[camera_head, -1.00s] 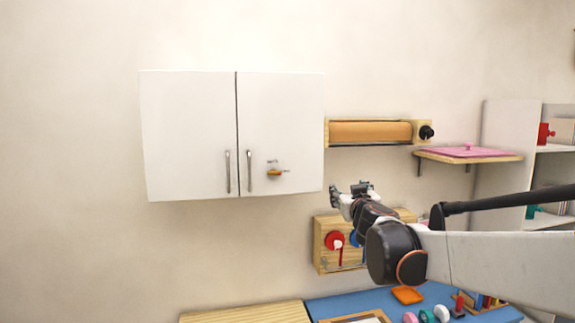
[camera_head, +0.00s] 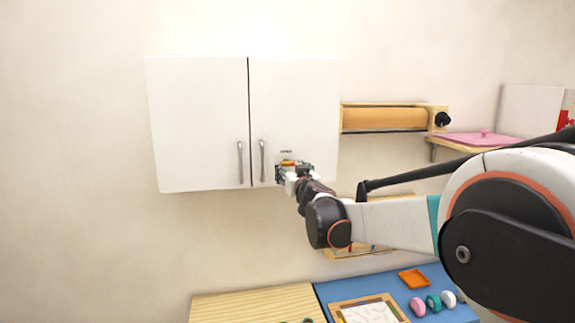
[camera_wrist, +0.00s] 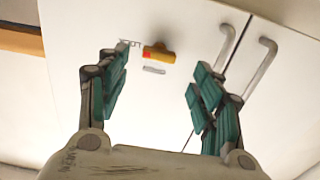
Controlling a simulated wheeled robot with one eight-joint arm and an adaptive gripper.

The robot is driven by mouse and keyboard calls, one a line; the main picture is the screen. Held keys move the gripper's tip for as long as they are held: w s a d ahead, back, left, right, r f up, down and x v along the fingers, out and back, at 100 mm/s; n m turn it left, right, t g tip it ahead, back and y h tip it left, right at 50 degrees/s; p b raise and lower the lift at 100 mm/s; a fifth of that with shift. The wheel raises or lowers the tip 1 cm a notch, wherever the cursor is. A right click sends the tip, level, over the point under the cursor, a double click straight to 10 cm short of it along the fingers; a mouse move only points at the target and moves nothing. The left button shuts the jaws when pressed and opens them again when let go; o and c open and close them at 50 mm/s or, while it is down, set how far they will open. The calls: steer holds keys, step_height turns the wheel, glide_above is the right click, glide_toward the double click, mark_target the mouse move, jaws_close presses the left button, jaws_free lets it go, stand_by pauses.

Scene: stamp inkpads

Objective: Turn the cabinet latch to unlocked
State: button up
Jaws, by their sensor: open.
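The white wall cabinet (camera_head: 200,120) has two closed doors with vertical metal handles. The latch (camera_head: 288,162) is a small yellow-orange knob with a red end on the right door.
The door handles (camera_wrist: 260,68) stand out close to one finger in the wrist view. A wooden roller holder (camera_head: 385,118) and a shelf with a pink item (camera_head: 480,139) are on the wall to the right. A blue work surface (camera_head: 455,318) with small objects lies below.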

mark_target(288, 164)
steer(key=shift+p+x, duration=0.4)
steer(key=shift+x, duration=2.8)
steer(key=shift+d, duration=0.1)
steer(key=c, duration=1.1)
